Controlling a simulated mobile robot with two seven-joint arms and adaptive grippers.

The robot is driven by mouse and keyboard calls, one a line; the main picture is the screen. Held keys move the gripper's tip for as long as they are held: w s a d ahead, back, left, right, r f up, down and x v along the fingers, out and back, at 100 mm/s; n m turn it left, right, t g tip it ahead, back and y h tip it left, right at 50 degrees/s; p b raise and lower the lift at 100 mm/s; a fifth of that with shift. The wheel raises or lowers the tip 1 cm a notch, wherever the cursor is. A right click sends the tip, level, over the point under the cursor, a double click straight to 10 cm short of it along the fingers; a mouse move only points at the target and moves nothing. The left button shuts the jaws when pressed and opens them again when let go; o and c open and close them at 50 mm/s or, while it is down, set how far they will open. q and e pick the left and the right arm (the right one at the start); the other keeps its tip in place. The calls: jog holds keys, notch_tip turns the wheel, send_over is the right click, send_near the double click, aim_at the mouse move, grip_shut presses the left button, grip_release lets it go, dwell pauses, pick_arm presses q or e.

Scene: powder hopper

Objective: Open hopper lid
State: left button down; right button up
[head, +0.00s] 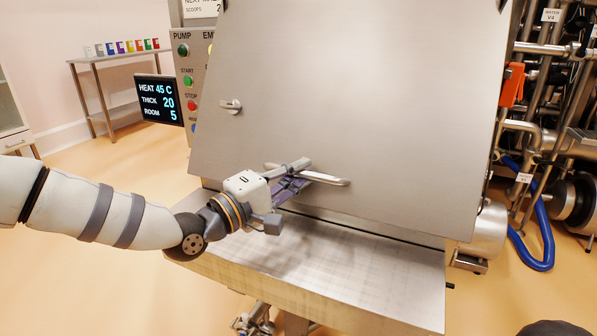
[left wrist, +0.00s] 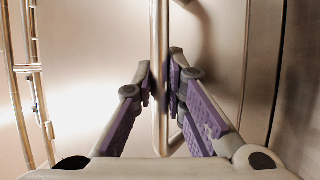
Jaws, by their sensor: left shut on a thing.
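The hopper lid (head: 350,100) is a large flat steel panel in the head view. It stands tilted up steeply above the steel hopper top (head: 330,265). A bar handle (head: 325,178) runs across its lower part. My left gripper (head: 298,178) is at this handle, with its fingers around the bar. In the left wrist view the handle bar (left wrist: 160,75) runs upright between the fingertips of the left gripper (left wrist: 160,85), which is shut on it. Part of the handle is hidden behind the fingers. My right gripper is not in view.
A control panel (head: 186,75) with buttons and a display (head: 159,100) stand left of the lid. A small latch (head: 231,106) is on the lid's left side. Pipes and a blue hose (head: 540,235) crowd the right. A side table (head: 120,58) with coloured containers stands at the back left.

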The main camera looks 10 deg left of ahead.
pick_arm(q)
jog(key=s+a+r+p, duration=0.2)
jog(key=s+r+p, duration=0.3)
jog(key=s+r, duration=0.3)
jog(key=s+a+r+y+p, duration=0.1)
jog(key=s+a+r+p, duration=0.2)
jog(key=r, duration=1.1)
jog(key=shift+s+n+g+p, duration=0.35)
jog(key=shift+s+p, duration=1.4)
jog(key=shift+s, duration=0.8)
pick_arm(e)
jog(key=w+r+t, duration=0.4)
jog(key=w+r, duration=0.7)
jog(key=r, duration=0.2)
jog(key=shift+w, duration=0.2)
pick_arm(q)
jog(key=shift+a, duration=0.1)
